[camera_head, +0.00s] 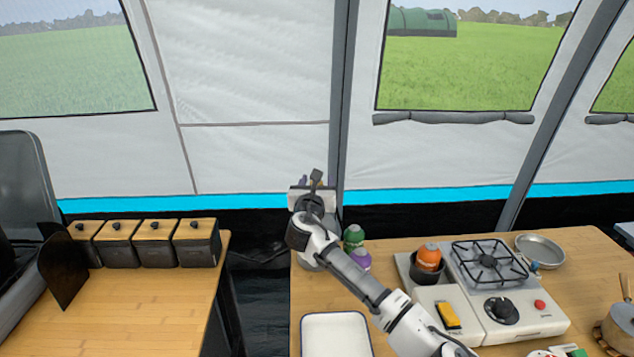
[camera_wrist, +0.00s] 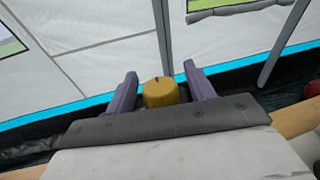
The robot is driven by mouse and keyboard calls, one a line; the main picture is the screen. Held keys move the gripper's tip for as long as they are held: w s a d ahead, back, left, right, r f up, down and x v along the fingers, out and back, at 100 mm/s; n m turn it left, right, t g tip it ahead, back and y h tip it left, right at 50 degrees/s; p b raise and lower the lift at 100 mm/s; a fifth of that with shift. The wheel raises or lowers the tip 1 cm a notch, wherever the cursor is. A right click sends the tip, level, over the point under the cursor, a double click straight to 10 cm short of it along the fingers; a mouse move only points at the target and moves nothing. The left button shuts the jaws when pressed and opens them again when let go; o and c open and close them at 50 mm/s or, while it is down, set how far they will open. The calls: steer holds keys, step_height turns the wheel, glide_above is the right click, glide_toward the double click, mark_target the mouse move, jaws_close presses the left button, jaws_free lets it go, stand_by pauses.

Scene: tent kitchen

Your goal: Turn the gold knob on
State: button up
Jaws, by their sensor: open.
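The gold knob (camera_wrist: 160,93) shows in the wrist view as a short round gold cap with a small dark mark on top. It appears between the two purple fingers of my gripper (camera_wrist: 160,73), with a gap on either side. The fingers are apart, and I cannot tell whether they are level with the knob. In the head view my gripper (camera_head: 311,188) is at the back left corner of the right table, seen from behind. The wrist hides the knob there, and what the knob is mounted on is also hidden.
Several black canisters (camera_head: 198,243) stand on the left table. The tent wall is close behind.

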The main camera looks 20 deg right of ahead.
steer(key=c, duration=1)
steer(key=shift+o, duration=0.2)
